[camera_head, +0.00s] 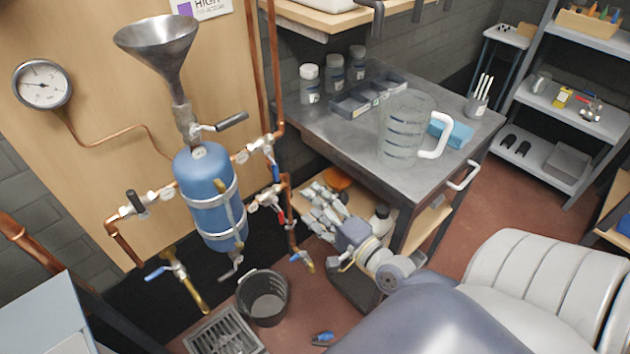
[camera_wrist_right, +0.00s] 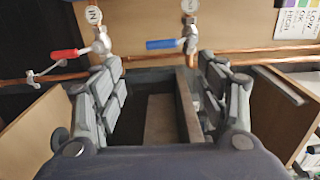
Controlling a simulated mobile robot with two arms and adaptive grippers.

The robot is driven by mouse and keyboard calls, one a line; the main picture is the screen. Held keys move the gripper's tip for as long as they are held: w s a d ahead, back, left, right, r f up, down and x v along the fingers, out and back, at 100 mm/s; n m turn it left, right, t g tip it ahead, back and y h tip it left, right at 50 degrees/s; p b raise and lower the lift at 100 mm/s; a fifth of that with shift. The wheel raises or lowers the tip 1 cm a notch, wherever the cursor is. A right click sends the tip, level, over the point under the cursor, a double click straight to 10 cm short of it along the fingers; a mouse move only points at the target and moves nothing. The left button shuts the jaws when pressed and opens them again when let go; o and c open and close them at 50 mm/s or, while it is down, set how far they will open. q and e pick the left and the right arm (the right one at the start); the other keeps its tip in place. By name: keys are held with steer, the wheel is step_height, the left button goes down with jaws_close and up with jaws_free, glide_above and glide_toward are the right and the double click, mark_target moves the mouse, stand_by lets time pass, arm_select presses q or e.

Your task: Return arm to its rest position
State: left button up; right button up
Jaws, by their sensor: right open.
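My right gripper (camera_head: 325,208) shows in the head view at the end of my arm, which comes in from the lower right. It is in front of the steel cart's lower level, right of the blue tank. In the right wrist view the two grey padded fingers of the right gripper (camera_wrist_right: 158,75) stand wide apart, with nothing between them. Beyond them are a red-handled valve (camera_wrist_right: 75,52) and a blue-handled valve (camera_wrist_right: 170,43) on copper pipes. My left gripper is not in view.
The blue tank (camera_head: 205,195) with a funnel (camera_head: 158,45) hangs on the wooden panel. A clear jug (camera_head: 403,135) stands on the steel cart (camera_head: 330,125). A black bucket (camera_head: 263,297) and a floor grate (camera_head: 222,335) lie below. Red floor (camera_head: 470,215) shows beside the cart.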

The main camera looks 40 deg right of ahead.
steer(key=shift+w, duration=0.15)
steer(key=s+f+n+g+h+p, duration=0.1)
steer(key=s+f+n+g, duration=0.35)
steer(key=f, duration=0.95)
steer(key=s+f+n+g+p, duration=0.1)
steer(key=s+f+n+g, duration=0.4)
steer(key=f, duration=1)
steer(key=s+a+f+n+g, duration=0.2)
steer(key=s+f, duration=0.4)
steer(key=s, duration=0.3)
steer(key=s+a+f+n+g+p, duration=0.1)
steer(key=s+a+f+n+g, duration=0.2)
steer(key=s+f, duration=0.3)
steer(key=s+a+f+n+g, duration=0.2)
steer(key=s+a+f+n, duration=0.2)
steer(key=s, duration=0.9)
step_height(320, 180, down, 2)
steer(key=shift+s+f+n+h, duration=0.15)
steer(key=shift+n+h, duration=0.15)
steer(key=shift+n, duration=0.25)
steer(key=shift+g, duration=0.25)
